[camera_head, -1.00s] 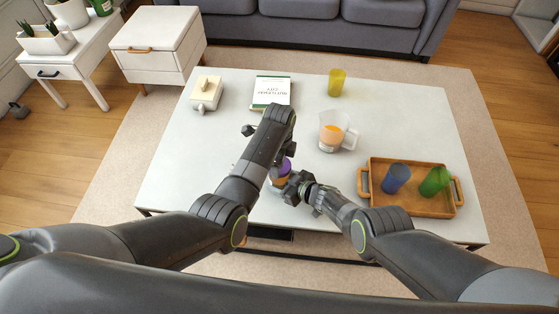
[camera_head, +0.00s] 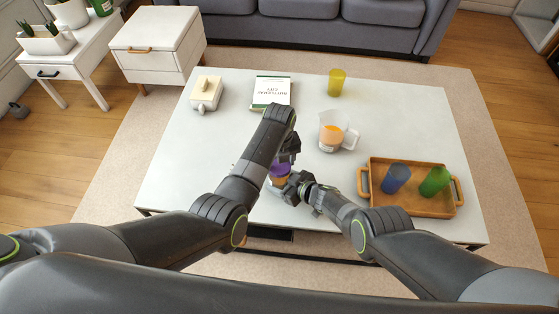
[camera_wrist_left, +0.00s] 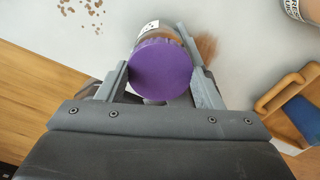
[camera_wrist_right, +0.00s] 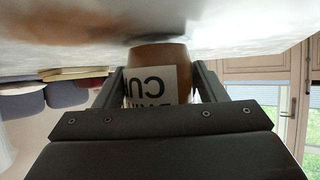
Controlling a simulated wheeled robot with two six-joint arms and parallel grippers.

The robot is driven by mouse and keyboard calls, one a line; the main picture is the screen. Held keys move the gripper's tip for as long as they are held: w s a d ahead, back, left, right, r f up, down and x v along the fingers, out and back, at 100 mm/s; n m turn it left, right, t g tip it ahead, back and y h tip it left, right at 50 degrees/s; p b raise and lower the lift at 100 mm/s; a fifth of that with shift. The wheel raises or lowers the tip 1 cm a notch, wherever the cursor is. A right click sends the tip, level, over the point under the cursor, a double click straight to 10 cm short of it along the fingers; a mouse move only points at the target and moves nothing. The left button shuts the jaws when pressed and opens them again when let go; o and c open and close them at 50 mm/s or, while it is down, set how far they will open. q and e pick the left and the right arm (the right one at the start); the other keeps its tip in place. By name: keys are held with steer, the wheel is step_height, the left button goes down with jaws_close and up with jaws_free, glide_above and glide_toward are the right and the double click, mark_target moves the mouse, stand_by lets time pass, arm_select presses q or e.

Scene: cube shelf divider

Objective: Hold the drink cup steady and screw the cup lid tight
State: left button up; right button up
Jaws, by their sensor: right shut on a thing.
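The drink cup (camera_head: 279,181) stands upright at the table's front edge; the right wrist view shows its brown body and white label (camera_wrist_right: 152,86). The purple cup lid (camera_head: 282,169) sits on top of it, round and flat in the left wrist view (camera_wrist_left: 160,70). My right gripper (camera_head: 292,186) is shut on the cup's side. My left gripper (camera_head: 287,158) is above the cup, its fingers on either side of the lid; they look open around it. My left forearm hides part of the cup, and whether the lid sits tight cannot be seen.
A wooden tray (camera_head: 411,208) with a blue cup (camera_head: 395,178) and a green cup (camera_head: 435,181) lies to the right. The table's left part is free.

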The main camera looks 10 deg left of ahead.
arm_select(q)
steer(key=o, duration=0.4)
steer(key=shift+r, duration=3)
arm_select(e)
steer(key=o, duration=1.2)
steer(key=shift+c, duration=0.2)
arm_select(q)
step_height(320, 180, up, 8)
steer(key=shift+f, duration=0.25)
